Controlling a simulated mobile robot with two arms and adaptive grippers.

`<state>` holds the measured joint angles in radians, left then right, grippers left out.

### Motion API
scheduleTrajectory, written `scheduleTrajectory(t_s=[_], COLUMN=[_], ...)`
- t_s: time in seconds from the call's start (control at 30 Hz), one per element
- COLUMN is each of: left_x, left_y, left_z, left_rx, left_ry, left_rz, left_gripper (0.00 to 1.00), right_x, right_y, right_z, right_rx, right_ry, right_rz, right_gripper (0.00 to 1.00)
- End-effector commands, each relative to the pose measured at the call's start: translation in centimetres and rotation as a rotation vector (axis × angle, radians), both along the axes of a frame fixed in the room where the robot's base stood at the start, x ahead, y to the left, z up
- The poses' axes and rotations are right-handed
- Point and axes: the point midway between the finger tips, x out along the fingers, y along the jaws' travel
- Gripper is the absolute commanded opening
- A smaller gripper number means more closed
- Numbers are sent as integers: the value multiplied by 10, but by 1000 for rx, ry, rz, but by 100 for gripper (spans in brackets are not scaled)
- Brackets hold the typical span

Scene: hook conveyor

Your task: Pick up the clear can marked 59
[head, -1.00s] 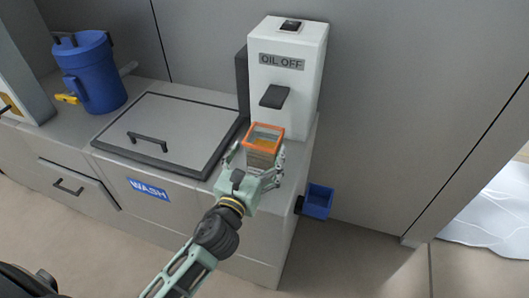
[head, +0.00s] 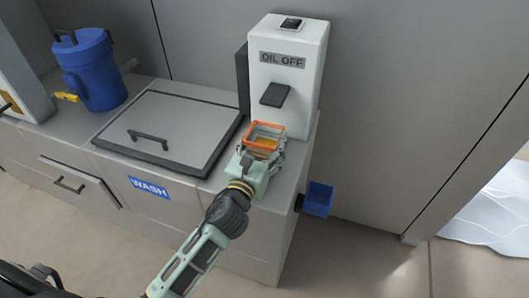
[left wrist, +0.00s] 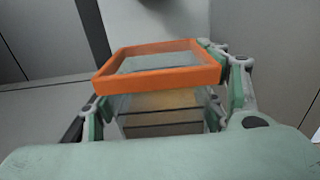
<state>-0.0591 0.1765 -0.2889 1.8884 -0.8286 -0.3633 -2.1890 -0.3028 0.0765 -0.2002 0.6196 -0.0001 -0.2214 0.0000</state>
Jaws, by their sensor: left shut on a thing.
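A clear square can (head: 264,144) with an orange rim stands upright at the front of the white machine marked OIL OFF. It holds something amber low inside, and no number can be read on it. My left gripper (head: 262,155) is shut on the can, with a finger on either side below the rim. In the left wrist view the can's orange rim (left wrist: 160,80) and the gripper's fingers (left wrist: 170,105) show close up. The can's base is hidden behind the gripper. My right gripper is not in view.
The white OIL OFF machine (head: 290,85) with a dark lever stands just behind the can. A lidded WASH basin (head: 175,118) and a blue jug (head: 97,75) are to the left. A small blue bin (head: 318,199) hangs at the counter's right side.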

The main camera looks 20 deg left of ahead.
Motion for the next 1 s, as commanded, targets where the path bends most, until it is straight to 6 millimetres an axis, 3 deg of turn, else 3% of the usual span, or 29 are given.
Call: scheduleTrajectory(t_s=[0.37,0.77,1.0], left_x=[0,1,0], left_y=[0,0,0], left_z=[0,12,52], left_rx=[1,3,5], left_ry=[0,-7,-11], left_rz=[0,-2,-4], left_gripper=[18,18,18], right_x=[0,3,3], right_y=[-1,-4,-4], right_z=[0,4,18], right_rx=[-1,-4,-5], right_ry=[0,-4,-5], right_rz=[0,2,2], right_gripper=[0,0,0])
